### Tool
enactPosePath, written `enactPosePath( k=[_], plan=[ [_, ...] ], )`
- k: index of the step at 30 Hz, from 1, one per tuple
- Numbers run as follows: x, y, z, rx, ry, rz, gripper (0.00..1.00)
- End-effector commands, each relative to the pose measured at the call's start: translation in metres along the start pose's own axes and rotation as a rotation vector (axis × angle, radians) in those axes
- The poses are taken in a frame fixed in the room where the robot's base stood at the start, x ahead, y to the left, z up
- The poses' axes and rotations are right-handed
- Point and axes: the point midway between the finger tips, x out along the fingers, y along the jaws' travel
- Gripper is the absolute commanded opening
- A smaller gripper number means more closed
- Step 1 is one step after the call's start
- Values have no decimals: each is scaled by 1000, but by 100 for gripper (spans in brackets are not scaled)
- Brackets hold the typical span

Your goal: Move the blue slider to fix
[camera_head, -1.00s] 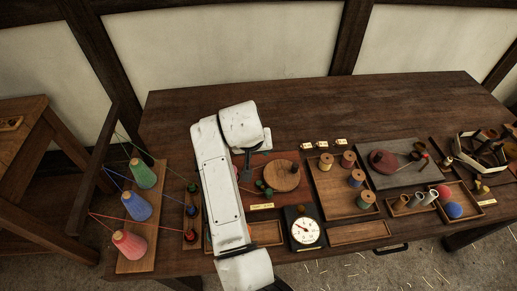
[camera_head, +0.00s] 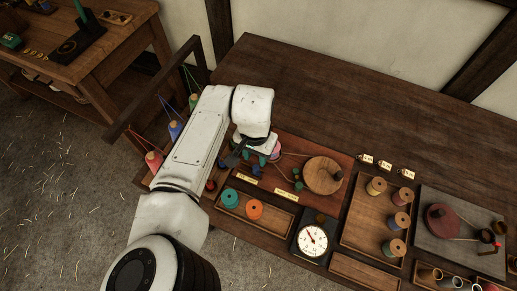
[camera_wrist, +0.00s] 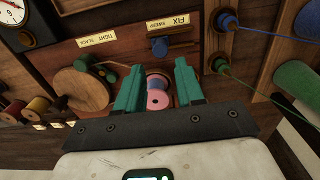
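The blue slider (camera_wrist: 160,47) is a dark blue knob on a brown wooden board, close to a pale plate lettered FIX and SWEEP (camera_wrist: 168,20), which appears upside down in the wrist view. My gripper (camera_wrist: 159,65) has two teal fingers spread apart with nothing gripped. The slider lies just beyond the fingertips, roughly in line with the gap. A pink spool (camera_wrist: 157,99) and a blue spool show between the fingers, farther down on the board. In the head view my gripper (camera_head: 264,159) hangs over the board, and my wrist hides part of it.
A round wooden disc (camera_head: 323,175) and a TIGHT/SLACK plate (camera_wrist: 97,40) are beside it on the board. A white dial (camera_head: 312,241) and a tray with teal and orange spools (camera_head: 255,209) stand nearer. Coloured cones of thread (camera_head: 154,160) stand left. The table's back is clear.

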Motion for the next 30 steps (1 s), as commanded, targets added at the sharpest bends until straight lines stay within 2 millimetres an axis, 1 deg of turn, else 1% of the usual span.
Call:
enactPosePath(
  k=[1, 3, 9, 15, 21, 30],
  plan=[
    [14, 0, 0, 0, -1, -1, 37],
    [25, 0, 0, 1, -1, 0, 37],
    [49, 2, 0, -1, 1, 4, 37],
    [68, 2, -1, 1, 2, 3, 37],
    [77, 1, -1, 1, 1, 1, 37],
    [77, 1, -1, 2, 1, 1, 37]
  ],
)
